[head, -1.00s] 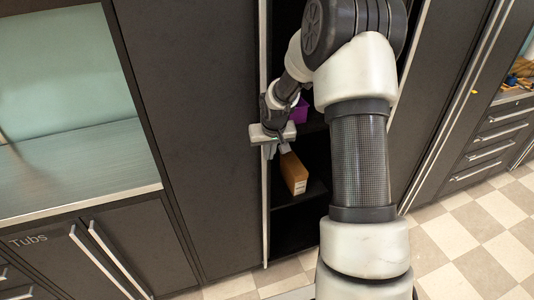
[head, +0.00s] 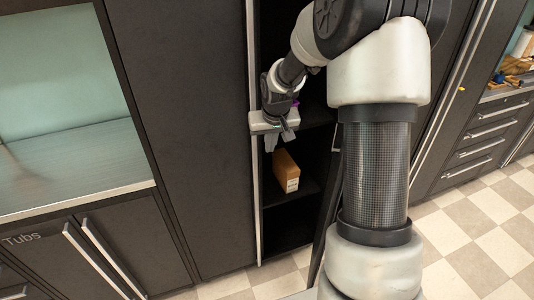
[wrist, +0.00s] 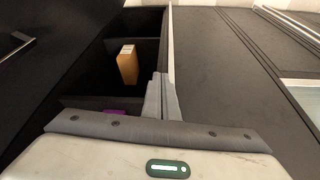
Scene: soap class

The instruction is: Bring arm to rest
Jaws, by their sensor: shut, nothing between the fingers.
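My gripper (head: 278,140) is shut and empty, in front of the open tall cabinet, close to its left edge. It also shows in the wrist view (wrist: 162,82), where its fingers lie together beside the cabinet's light edge strip. My arm bends down from the top of the head view and hides part of the cabinet. A brown box (head: 286,170) stands on a shelf inside the cabinet, below and apart from my gripper. The box also shows in the wrist view (wrist: 127,65). A purple thing is mostly hidden behind my gripper; a bit of it shows in the wrist view (wrist: 115,111).
A dark closed panel (head: 185,120) is left of the opening, with a counter (head: 75,165) and lower doors marked "Tubs" further left. Drawers (head: 480,150) stand at the right. The checkered floor (head: 470,235) is clear at the lower right.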

